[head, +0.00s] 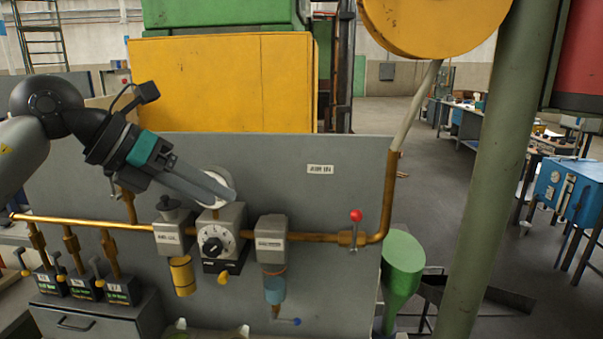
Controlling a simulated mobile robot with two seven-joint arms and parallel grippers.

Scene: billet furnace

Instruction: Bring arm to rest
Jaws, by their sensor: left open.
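My left arm comes in from the left, and its gripper (222,192) points right and slightly down in front of the grey panel (270,165). The jaws are open and hold nothing that I can see. The fingers cover part of a round white gauge (219,176) above the middle grey unit with a dial (212,238). I cannot tell whether the fingertips touch the gauge. My right gripper is out of view.
A brass pipe (75,220) runs across the panel to a red-knobbed valve (355,216). Several small valve blocks (83,285) stand at lower left. A green post (497,180) and green funnel-shaped vessel (402,262) stand right. Open floor lies beyond.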

